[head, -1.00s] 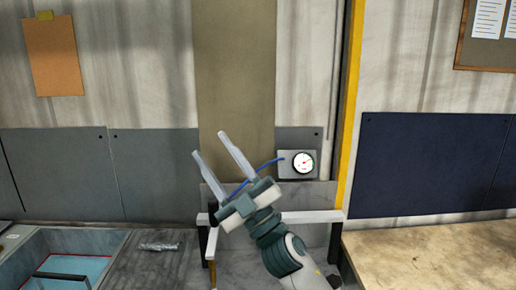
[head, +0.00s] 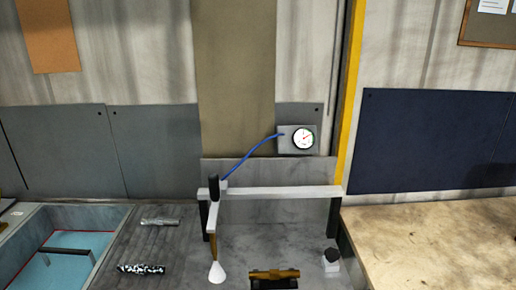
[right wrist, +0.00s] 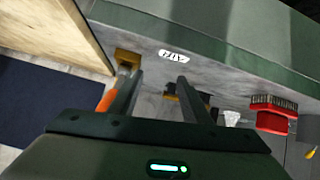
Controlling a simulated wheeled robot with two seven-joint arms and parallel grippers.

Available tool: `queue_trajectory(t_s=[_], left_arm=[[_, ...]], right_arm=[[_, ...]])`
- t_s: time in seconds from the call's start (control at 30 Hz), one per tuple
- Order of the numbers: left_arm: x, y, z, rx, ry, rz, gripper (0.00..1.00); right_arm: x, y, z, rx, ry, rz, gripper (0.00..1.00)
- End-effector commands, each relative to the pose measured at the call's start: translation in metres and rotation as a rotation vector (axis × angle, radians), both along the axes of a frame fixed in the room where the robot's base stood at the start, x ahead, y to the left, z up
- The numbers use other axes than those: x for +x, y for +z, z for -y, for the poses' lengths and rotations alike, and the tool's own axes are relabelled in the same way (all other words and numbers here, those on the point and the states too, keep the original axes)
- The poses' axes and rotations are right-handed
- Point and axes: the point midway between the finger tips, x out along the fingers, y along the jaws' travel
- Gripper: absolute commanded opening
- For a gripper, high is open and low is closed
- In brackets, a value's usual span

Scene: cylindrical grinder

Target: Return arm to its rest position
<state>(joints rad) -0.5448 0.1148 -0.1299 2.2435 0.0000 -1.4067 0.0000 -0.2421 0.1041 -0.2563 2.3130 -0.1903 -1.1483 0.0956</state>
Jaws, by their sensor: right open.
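My right gripper (right wrist: 158,85) shows only in the right wrist view. Its two fingers are apart with nothing between them. Beyond the fingers are the grey side and top edge of a bench or machine, with a white label (right wrist: 173,56). An orange and dark part, which I cannot name, lies beside the left finger. Neither arm shows in the head view, and my left gripper is in no view.
In the head view, a white frame (head: 285,192) and a dial gauge (head: 303,139) with a blue cable stand at the centre. A wooden table (head: 440,235) is on the right, a blue-floored tray (head: 50,275) on the left. A red brush (right wrist: 274,115) shows in the right wrist view.

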Motion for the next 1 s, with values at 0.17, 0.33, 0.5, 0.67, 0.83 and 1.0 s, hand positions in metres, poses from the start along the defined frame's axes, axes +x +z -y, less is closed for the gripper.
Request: queue_trajectory(t_s=[0.17, 0.33, 0.5, 0.67, 0.83, 1.0], left_arm=[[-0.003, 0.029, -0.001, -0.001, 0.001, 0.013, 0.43], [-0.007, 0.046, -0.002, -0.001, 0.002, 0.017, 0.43], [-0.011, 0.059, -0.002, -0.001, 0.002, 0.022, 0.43], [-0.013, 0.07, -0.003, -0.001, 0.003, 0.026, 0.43], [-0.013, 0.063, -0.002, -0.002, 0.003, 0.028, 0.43], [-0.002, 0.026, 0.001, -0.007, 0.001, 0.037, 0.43]], right_arm=[[-0.078, -0.046, 0.02, 0.001, -0.017, -0.228, 0.43], [-0.129, -0.066, 0.03, 0.001, -0.019, -0.368, 0.43], [-0.171, -0.078, 0.036, 0.001, -0.017, -0.476, 0.43], [-0.205, -0.085, 0.042, 0.002, -0.015, -0.562, 0.43], [-0.227, -0.102, 0.044, 0.003, -0.009, -0.624, 0.43], [-0.215, -0.138, 0.041, 0.006, -0.006, -0.612, 0.43]])
